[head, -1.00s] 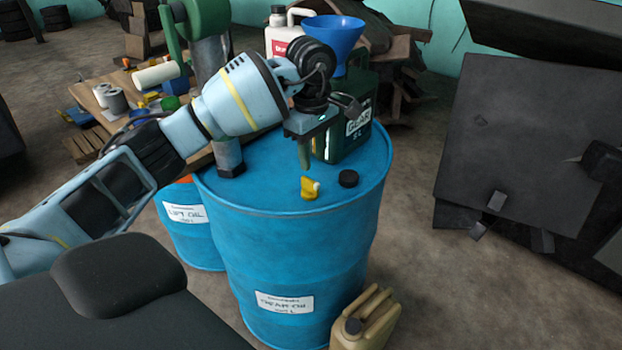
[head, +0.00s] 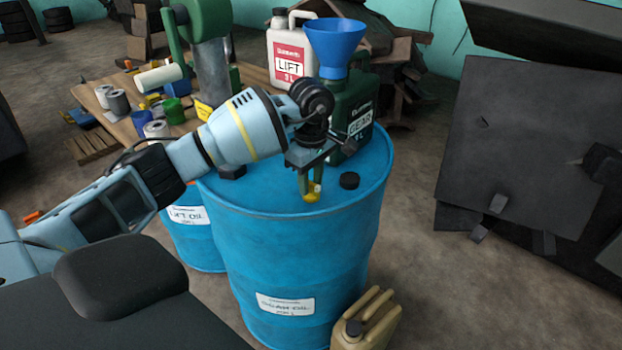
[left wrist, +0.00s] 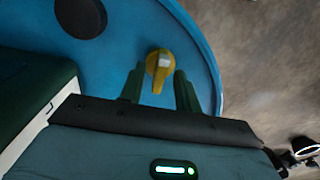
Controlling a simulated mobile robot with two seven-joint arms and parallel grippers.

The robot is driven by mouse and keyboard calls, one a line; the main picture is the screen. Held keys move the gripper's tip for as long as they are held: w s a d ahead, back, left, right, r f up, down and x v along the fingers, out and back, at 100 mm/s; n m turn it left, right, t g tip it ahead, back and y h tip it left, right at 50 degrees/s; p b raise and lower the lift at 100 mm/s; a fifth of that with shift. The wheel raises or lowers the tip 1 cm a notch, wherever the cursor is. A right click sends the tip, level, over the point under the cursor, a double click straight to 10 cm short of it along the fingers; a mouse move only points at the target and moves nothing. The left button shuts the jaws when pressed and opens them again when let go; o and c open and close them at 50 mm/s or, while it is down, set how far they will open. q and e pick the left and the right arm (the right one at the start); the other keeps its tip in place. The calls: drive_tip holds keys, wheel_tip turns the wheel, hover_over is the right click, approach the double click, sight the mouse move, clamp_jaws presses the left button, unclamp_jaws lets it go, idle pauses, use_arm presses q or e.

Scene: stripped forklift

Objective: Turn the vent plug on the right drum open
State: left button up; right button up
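The right drum (head: 305,245) is blue, with a white gear oil label. On its top, near the front edge, sits the small yellow vent plug (head: 313,193). My left gripper (head: 311,191) points down at the plug, with its green fingers at either side of it and partly hiding it. In the left wrist view the yellow plug (left wrist: 158,62) lies between the fingertips of my left gripper (left wrist: 159,73), its narrow handle pointing back toward the palm. The fingers are apart, with gaps beside the handle. My right gripper is not in view.
A black cap (head: 349,180) lies right of the plug. A green gear oil jug (head: 352,125) and a blue funnel (head: 335,42) stand behind the gripper. A blue lift oil drum (head: 190,240) is at left. A tan jerry can (head: 368,322) stands on the floor in front.

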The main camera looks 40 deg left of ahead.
use_arm(q)
clamp_jaws()
